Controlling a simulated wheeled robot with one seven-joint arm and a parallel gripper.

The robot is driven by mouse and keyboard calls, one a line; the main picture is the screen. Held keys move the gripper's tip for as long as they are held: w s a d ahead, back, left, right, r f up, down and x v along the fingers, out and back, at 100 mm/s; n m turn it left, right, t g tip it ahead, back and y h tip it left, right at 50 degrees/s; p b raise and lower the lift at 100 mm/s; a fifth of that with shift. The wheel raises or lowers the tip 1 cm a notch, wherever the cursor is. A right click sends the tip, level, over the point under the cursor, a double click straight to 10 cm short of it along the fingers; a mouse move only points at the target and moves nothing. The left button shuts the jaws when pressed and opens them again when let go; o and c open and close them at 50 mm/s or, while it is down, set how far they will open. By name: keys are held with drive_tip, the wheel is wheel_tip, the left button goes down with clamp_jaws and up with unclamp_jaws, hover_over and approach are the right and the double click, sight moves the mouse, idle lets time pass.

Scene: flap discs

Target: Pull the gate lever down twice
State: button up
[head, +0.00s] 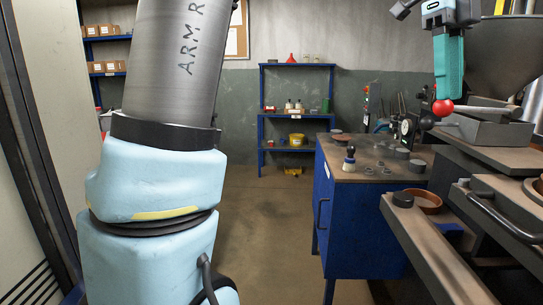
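A bright red ball knob (442,107) sits at the left end of a pale rod that runs right toward the grey box under the hopper at the upper right; this looks like the gate lever.
A grey hopper (505,55) stands behind the gripper. Below are a dark bench (435,245) with a brown ring (424,202) and a blue cabinet (350,225) with small parts on top. A blue shelf (297,110) stands at the back. The middle floor is clear.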

sight(443, 112)
drive_tip(key=shift+r+p, duration=2.15)
drive_tip(key=shift+r, duration=0.5)
drive_tip(key=shift+f, duration=0.2)
drive_tip(key=shift+f+b, duration=3.55)
drive_tip(key=shift+f, duration=1.5)
drive_tip(key=shift+r, duration=0.1)
wheel_tip(443, 112, up, 10)
drive_tip(key=p, duration=0.9)
drive_tip(key=shift+r+p, duration=0.15)
drive_tip(key=shift+p, duration=0.15)
